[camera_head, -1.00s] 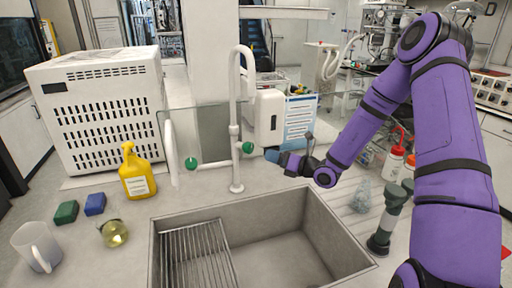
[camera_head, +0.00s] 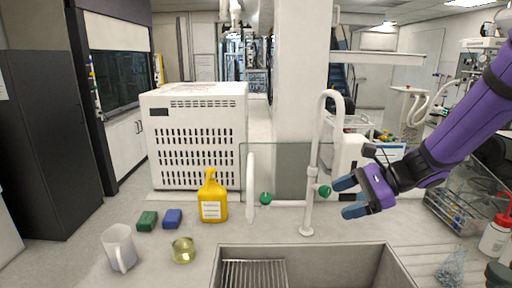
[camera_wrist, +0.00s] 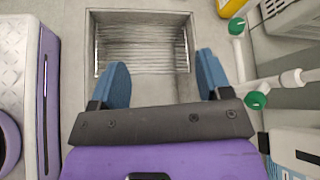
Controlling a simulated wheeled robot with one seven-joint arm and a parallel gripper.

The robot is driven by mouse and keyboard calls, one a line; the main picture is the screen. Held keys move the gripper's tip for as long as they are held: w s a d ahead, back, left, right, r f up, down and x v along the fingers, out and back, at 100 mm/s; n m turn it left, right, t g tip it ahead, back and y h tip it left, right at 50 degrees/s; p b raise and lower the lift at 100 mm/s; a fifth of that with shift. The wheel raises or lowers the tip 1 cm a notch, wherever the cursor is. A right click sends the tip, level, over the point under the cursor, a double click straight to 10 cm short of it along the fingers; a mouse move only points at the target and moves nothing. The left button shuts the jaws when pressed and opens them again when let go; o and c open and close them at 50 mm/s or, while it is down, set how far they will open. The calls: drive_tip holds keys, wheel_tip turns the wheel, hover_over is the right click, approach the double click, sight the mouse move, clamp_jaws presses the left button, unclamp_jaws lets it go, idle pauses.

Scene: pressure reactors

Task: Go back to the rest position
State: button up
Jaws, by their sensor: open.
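My gripper (camera_head: 348,198) is at the right in the head view, at the end of my purple arm, just right of the faucet's green knob (camera_head: 324,191). Its blue fingers are spread and nothing is between them. In the wrist view my gripper (camera_wrist: 160,82) shows both blue fingers apart over the sink (camera_wrist: 143,14). The white faucet (camera_head: 313,160) stands upright behind the sink. In the wrist view its pipe and green knobs lie to the right of the fingers.
A white perforated box (camera_head: 195,136) stands behind. A red-capped bottle (camera_head: 497,232) is at far right.

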drive_tip(key=s+d+r+n+t+h, duration=0.1)
drive_tip(key=s+d+r+n+h, duration=0.2)
drive_tip(key=s, duration=0.4)
drive_tip(key=s+d+r+n+t+h, duration=0.1)
drive_tip(key=s+d+r+n+h, duration=0.2)
drive_tip(key=s+r+n+h, duration=0.2)
drive_tip(key=s+d+r+n+t+h, duration=0.1)
drive_tip(key=s+d+r+n+h, duration=0.2)
drive_tip(key=s+n, duration=0.4)
drive_tip(key=shift+s+d+r+n+h, duration=0.35)
drive_tip(key=shift+s+r+h, duration=0.1)
drive_tip(key=shift+s, duration=0.75)
